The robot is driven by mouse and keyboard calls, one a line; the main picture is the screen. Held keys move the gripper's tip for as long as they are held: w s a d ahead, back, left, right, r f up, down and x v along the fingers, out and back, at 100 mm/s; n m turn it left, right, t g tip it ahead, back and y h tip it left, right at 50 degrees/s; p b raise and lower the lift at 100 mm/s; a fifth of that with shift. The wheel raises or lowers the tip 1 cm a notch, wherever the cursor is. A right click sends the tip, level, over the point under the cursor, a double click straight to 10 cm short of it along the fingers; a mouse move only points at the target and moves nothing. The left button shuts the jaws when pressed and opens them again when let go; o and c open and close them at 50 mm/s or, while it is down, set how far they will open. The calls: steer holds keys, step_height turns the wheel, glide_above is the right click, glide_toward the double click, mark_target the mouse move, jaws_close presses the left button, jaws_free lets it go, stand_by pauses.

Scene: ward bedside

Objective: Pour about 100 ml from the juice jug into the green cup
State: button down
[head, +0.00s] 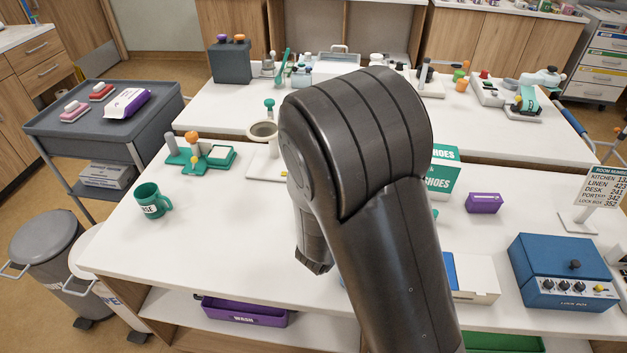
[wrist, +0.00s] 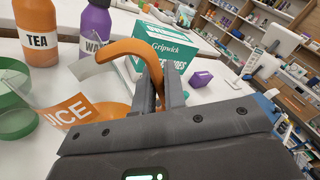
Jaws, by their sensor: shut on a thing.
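In the wrist view my gripper (wrist: 160,88) is shut on the orange handle of the juice jug (wrist: 117,50). The jug has clear walls, an orange label ending in "ICE" and orange juice low in it. Its label slants in the picture; I cannot tell how far the jug itself is tilted. A green open-topped vessel (wrist: 14,123), possibly the green cup, stands beside the jug, cut by the left edge. In the head view my arm hides the jug and my gripper. A green mug (head: 152,201) with white lettering stands at the table's left.
An orange TEA bottle (wrist: 37,32) and a purple bottle (wrist: 95,22) stand behind the jug. A green shoe box (head: 443,172), a small purple box (head: 484,203) and a blue lock box (head: 565,272) stand to the right. The table's left front is mostly clear.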

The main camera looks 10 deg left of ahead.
steer(key=shift+w+a+r+n, duration=0.25)
steer(key=shift+a+r+n, duration=0.15)
steer(key=shift+r+n, duration=0.25)
steer(key=shift+w+a+r+n, duration=0.2)
steer(key=shift+a+r+n, duration=0.1)
steer(key=shift+r+n, duration=0.3)
steer(key=shift+w+a+r+n, duration=0.15)
steer(key=shift+a+r+n, duration=0.2)
steer(key=shift+r+n, duration=0.2)
steer(key=shift+w+a+r+n, duration=0.2)
steer(key=shift+a+r+n, duration=0.1)
steer(key=shift+r+n, duration=0.3)
steer(key=shift+w+a+r+n, duration=0.1)
steer(key=shift+a+r+n, duration=0.1)
steer(key=shift+r+n, duration=0.1)
steer(key=shift+w+a+r+n, duration=0.3)
steer(key=shift+a+r+n, duration=0.15)
steer(key=shift+r+n, duration=0.15)
steer(key=shift+a, duration=0.1)
steer(key=shift+w+a+r+n, duration=0.35)
steer(key=shift+w+a+n, duration=0.15)
steer(key=shift+a, duration=0.1)
steer(key=shift+w+a+r+n+p, duration=0.25)
steer(key=shift+a+n, duration=0.05)
steer(key=shift+a, duration=0.15)
steer(key=shift+w+a+r+n+p, duration=0.2)
steer(key=shift+a+n, duration=0.1)
steer(key=shift+a, duration=0.15)
